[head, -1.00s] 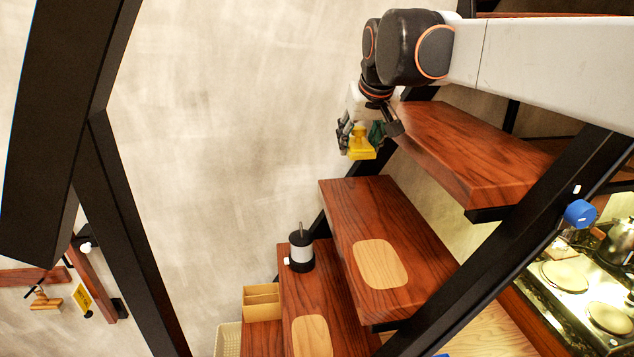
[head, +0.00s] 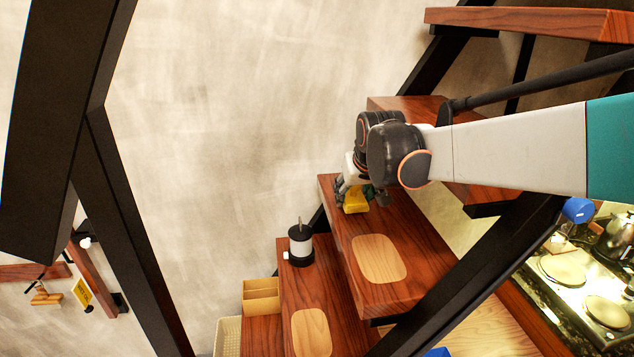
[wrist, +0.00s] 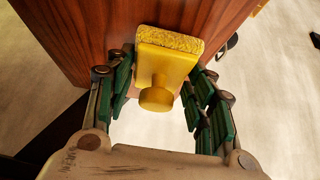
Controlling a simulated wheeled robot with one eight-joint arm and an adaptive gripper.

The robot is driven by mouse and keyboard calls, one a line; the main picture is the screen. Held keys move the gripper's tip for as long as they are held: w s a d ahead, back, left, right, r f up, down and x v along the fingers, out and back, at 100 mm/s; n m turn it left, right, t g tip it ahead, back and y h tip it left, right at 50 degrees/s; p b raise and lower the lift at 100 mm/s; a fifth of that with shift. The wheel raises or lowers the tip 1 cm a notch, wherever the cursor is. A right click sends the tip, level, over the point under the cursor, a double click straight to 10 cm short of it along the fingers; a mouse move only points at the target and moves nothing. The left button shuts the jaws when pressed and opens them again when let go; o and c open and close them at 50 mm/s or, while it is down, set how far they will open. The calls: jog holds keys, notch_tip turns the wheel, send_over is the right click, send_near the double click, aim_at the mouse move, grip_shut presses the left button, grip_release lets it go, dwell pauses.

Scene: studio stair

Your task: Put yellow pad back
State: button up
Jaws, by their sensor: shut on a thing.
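The yellow pad (head: 356,201) is in my gripper (head: 354,192), at the wall-side end of a wooden stair tread (head: 400,230). In the wrist view the pad (wrist: 168,66) has a rough, spongy edge, a smooth yellow body and a round knob facing me. The green-lined fingers of my gripper (wrist: 164,82) stand on both sides of it. The tread's wood (wrist: 95,30) shows just beyond the pad. Whether the pad touches the tread cannot be told.
A pale rounded mat (head: 379,259) lies on the same tread. A black-and-white canister (head: 301,246) and another pale mat (head: 311,333) are on the lower tread. A divided tan box (head: 261,297) sits lower. A black stair beam (head: 480,280) runs along the right.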

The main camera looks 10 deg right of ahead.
jog(key=shift+f+b, duration=0.35)
jog(key=shift+f, duration=0.05)
jog(key=shift+f, duration=0.2)
jog(key=o, duration=1.3)
